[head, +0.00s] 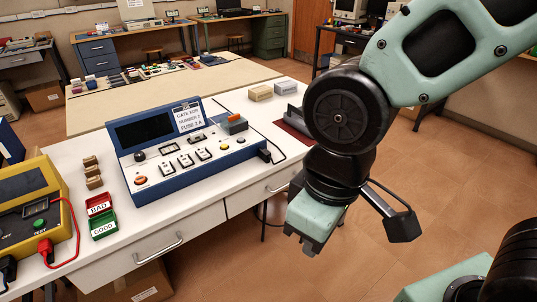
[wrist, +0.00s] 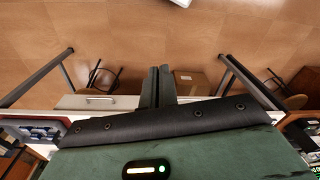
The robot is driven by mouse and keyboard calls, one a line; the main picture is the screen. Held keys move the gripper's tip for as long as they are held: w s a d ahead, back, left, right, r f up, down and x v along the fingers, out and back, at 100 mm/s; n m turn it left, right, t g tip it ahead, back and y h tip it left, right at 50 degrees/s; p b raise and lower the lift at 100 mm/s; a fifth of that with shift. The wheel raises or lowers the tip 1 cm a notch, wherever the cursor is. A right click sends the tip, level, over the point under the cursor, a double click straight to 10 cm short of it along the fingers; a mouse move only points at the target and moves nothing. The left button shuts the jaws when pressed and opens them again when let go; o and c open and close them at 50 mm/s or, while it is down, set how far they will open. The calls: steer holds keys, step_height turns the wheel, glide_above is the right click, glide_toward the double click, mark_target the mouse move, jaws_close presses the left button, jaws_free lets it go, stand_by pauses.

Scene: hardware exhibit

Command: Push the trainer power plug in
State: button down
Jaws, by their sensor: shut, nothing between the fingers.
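The blue trainer (head: 150,172) stands on the white bench in the head view, with a dark screen, a label card and several controls. A black plug (head: 265,155) sits at its right end, with a black cable looping from it. I cannot tell how far in the plug sits. My gripper (head: 301,247) is to the right of the trainer, out past the bench's front edge and pointing down. Its fingers also show in the wrist view (wrist: 157,86), shut together and empty. The trainer and plug are not clearly seen in the wrist view.
Red and green bins (head: 103,228), small tan blocks (head: 93,174) and a yellow tester (head: 38,200) stand left of the trainer. Pale blocks (head: 260,93) and a grey item on a dark red mat (head: 295,131) lie behind right. Open floor (head: 455,190) is at right.

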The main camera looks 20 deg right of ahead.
steer(key=w+f+m+t+y+b, duration=0.2)
steer(key=w+f+m+t+b, duration=0.25)
steer(key=w+f, duration=0.7)
steer(key=m+t+y+b, duration=0.3)
steer(key=m+t+b, duration=0.8)
steer(key=m, duration=0.6)
glide_toward(269, 156)
steer(key=shift+t, duration=0.65)
steer(key=x, duration=0.3)
steer(key=f+p+x, duration=0.1)
steer(key=x, duration=0.2)
steer(key=shift+w+f, duration=0.1)
steer(key=shift+w+a, duration=0.15)
steer(key=shift+w, duration=0.1)
steer(key=shift+w, duration=0.1)
